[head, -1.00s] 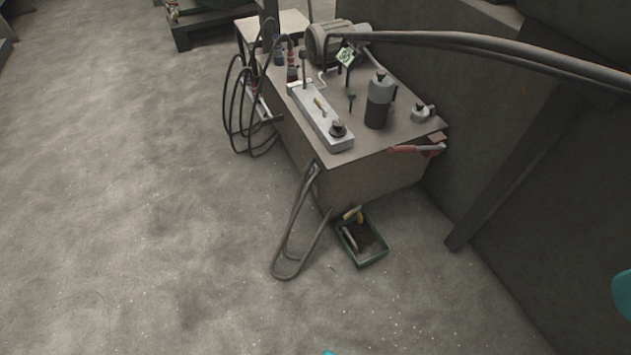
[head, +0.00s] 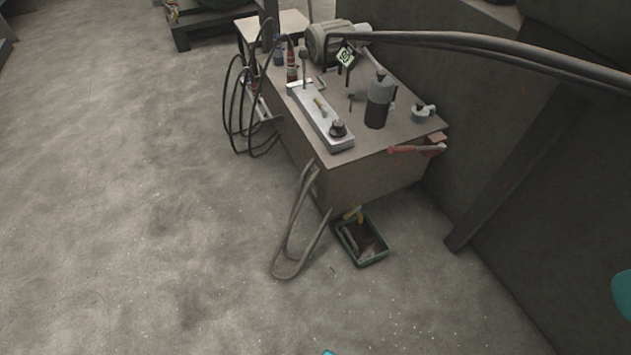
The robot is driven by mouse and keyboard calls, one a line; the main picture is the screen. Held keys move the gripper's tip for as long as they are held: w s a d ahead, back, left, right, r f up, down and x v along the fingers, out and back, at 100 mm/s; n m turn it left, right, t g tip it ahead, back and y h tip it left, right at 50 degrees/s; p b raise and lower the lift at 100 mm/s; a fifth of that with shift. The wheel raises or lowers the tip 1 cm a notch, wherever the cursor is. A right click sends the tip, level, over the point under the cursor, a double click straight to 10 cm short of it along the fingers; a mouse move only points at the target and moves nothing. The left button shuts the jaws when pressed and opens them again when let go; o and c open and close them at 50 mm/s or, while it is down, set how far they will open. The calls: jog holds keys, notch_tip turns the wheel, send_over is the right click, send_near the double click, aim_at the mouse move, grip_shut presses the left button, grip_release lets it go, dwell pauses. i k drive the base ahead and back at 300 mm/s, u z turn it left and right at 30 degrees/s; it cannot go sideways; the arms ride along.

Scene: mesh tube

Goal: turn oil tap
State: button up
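A small yellow tap (head: 353,213) shows low at the front of the grey-brown metal tank (head: 375,182), just above a green tray on the floor. It is small and blurred, so I cannot tell how its handle is turned. My gripper is not in view. Small teal pieces at the bottom edge and right edge of the head view may be parts of my own body.
The green tray (head: 374,261) holds dark contents. A bent metal tube loop (head: 283,268) leans down left of the tap. A red-handled tool (head: 416,149) sits at the tank's right edge. A dark slanted post (head: 505,185) stands right. The floor in front is clear.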

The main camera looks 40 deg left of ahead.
aim_at(351, 212)
jog(key=k, duration=0.65)
jog(key=u, duration=0.55)
jog(key=i, duration=0.45)
jog(key=u, duration=0.65)
jog(key=i, duration=0.95)
jog(key=z, duration=0.4)
